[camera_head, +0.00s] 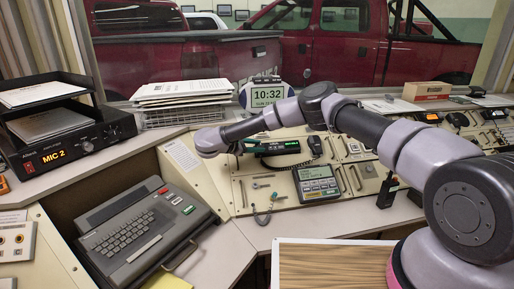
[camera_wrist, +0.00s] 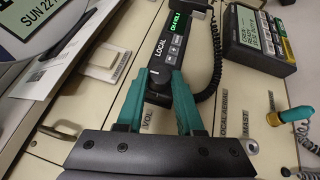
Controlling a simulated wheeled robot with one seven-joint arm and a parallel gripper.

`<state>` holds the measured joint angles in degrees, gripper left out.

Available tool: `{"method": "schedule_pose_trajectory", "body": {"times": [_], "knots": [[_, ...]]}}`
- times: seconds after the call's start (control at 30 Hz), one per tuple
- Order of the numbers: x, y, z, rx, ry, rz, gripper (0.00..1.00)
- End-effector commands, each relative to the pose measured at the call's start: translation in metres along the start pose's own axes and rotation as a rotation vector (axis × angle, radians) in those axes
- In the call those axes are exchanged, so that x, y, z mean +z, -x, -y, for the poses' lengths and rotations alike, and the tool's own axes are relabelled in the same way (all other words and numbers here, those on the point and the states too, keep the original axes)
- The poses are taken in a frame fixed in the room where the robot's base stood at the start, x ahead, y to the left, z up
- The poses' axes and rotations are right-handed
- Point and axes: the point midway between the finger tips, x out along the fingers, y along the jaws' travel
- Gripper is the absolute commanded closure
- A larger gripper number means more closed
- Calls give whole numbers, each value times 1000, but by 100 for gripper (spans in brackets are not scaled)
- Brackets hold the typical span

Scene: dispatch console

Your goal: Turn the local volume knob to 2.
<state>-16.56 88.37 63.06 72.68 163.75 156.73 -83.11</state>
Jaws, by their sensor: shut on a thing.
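The local radio unit (camera_wrist: 182,36) is a black box marked LOCAL, with a small green display whose digits I cannot read surely. Its black volume knob (camera_wrist: 158,84) is at the near end of the unit, between the teal fingers of my gripper (camera_wrist: 158,88). My gripper is shut on the knob, one finger on each side. The knob's pointer and scale are mostly hidden by the fingers. In the head view, the radio (camera_head: 284,147) lies on the console, and my gripper (camera_head: 243,147) reaches its left end.
A corded handset hangs by a coiled cord (camera_wrist: 214,70) beside the radio. A grey keypad unit (camera_wrist: 258,40) stands right of it. A teal-capped connector (camera_wrist: 291,115) is at lower right. A clock (camera_head: 266,94) and papers (camera_head: 180,90) stand behind my arm.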

Motion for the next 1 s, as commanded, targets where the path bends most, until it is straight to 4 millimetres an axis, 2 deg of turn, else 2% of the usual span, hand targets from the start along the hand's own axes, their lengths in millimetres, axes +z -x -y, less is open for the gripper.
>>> {"method": "schedule_pose_trajectory", "body": {"times": [0.57, 0.6, 0.63, 0.67, 1.0], "knots": [[0, -1, 1, -30, -14, -1, 100], [0, 0, 1, -29, -14, -1, 49], [0, 0, 1, -29, -14, -1, 37], [0, 0, 1, -29, -14, -1, 34], [0, 0, 0, -26, -15, -1, 34]]}}
